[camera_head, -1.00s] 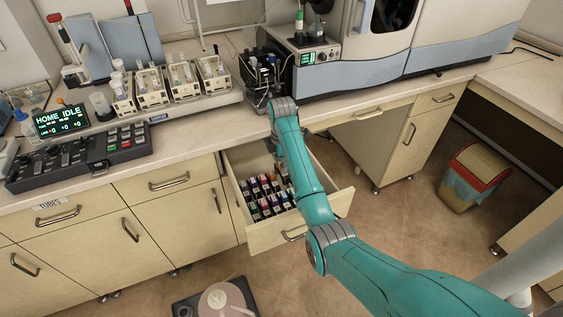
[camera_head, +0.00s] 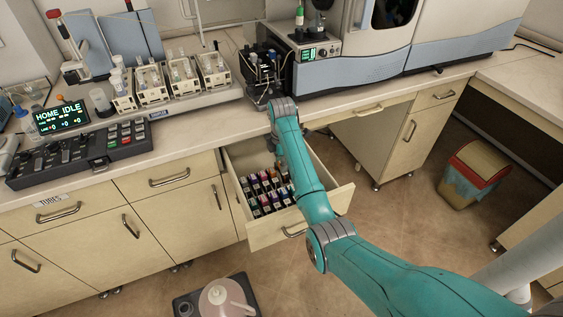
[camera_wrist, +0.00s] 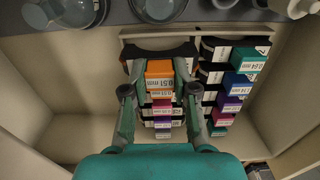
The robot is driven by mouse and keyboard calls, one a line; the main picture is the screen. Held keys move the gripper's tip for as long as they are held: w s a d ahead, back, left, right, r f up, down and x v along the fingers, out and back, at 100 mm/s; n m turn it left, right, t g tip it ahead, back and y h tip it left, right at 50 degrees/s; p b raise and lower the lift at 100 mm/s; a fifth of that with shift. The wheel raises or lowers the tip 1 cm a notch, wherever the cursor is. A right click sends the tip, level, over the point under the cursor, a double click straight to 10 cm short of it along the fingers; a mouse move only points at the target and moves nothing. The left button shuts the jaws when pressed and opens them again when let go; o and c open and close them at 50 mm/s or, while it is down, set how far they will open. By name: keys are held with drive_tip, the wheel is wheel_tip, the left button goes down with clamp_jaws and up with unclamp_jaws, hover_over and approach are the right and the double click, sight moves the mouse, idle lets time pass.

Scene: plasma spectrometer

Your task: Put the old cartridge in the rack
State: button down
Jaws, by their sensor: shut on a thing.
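In the wrist view my gripper (camera_wrist: 160,88) is shut on an orange-topped cartridge (camera_wrist: 159,68) with a white "0.51 mm" label, one finger on each side. It is over the left column of the cartridge rack (camera_wrist: 143,32) in the open drawer. Several other cartridges with coloured ends stand in two columns in the rack, the right column topped by a green one (camera_wrist: 251,58). I cannot tell whether the held cartridge is seated or just above its slot. In the head view the rack's cartridges (camera_head: 265,190) show, while my arm hides the gripper.
The open drawer (camera_head: 270,238) has bare floor left of the rack (camera_wrist: 70,105). Above it, the counter (camera_head: 195,133) carries a pump (camera_head: 262,75), tube racks (camera_head: 150,85) and a control panel (camera_head: 80,155). A red-lidded bin (camera_head: 475,175) stands on the floor at right.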

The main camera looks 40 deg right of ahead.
drive_tip(key=shift+f, duration=1.15)
drive_tip(key=c, duration=0.8)
unclamp_jaws()
